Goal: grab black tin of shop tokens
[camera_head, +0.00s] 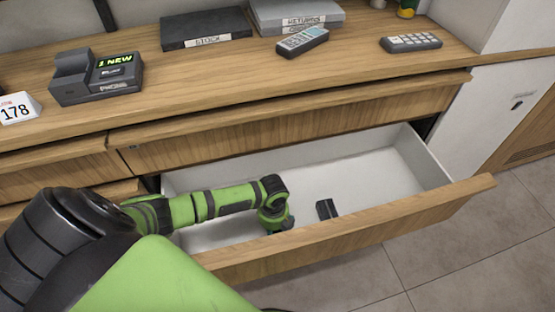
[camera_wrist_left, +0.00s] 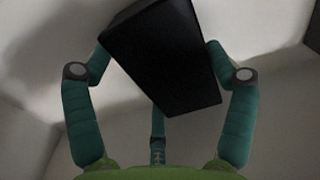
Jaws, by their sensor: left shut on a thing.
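In the left wrist view, a black box-shaped tin (camera_wrist_left: 160,55) sits tilted between the teal fingers of my left gripper (camera_wrist_left: 157,62). The fingers touch it on both sides, so the gripper is shut on it. No label shows on the face I see. In the head view, my left gripper (camera_head: 277,225) is low inside the open drawer, near its front wall, and hides most of what it holds. My right gripper is in neither view.
The open drawer (camera_head: 415,160) has pale walls and a wooden front. A small dark object (camera_head: 326,209) lies in it, right of my gripper.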

